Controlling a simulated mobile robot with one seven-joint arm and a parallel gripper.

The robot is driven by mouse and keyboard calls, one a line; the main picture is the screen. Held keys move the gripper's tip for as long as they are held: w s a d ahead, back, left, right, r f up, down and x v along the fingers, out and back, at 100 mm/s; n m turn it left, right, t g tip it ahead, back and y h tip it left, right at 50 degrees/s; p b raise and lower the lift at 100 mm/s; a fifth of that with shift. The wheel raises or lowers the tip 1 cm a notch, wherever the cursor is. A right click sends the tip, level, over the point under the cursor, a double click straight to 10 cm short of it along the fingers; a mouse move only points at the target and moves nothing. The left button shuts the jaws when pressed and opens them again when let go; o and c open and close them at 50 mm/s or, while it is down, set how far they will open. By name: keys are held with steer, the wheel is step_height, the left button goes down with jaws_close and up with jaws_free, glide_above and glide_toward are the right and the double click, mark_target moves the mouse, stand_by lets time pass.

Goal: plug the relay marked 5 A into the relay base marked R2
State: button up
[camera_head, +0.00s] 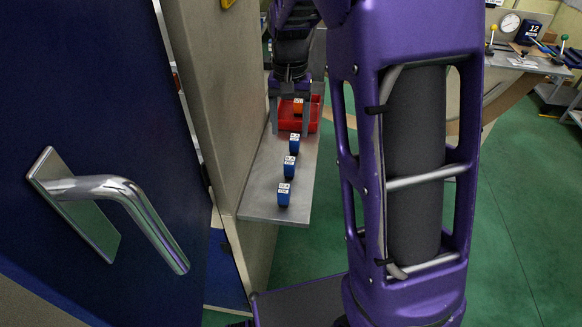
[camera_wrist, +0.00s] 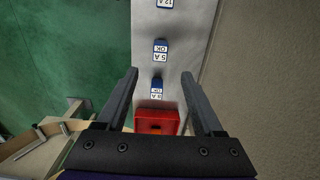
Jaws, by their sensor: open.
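The relay that reads 5 A (camera_wrist: 160,50) is a blue block with a white label, its text upside down in the wrist view. It stands on the grey shelf as the middle of three blue relays, and in the head view it appears to be the middle one (camera_head: 290,167). My gripper (camera_wrist: 158,74) is open and empty, above the shelf. In the head view my gripper (camera_head: 290,128) hangs near the far end, by the red bin. The 5 A relay is apart from the fingers. No base marked R2 shows in either view.
Blue relays stand on either side of it, one nearer the bin (camera_head: 294,144) and one near the front edge (camera_head: 284,195). The red bin (camera_head: 315,113) has an orange block in it or at it. A beige wall flanks the shelf (camera_head: 255,207). A blue door with a handle (camera_head: 125,195) is at left.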

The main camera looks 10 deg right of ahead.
mark_target(290, 161)
step_height(290, 161, down, 8)
steer(key=shift+f+b, duration=0.1)
steer(key=shift+b, duration=0.4)
step_height(290, 161, down, 5)
steer(key=shift+s+a+b, duration=0.1)
steer(key=shift+s+b, duration=0.05)
steer(key=shift+b, duration=0.25)
jaws_close()
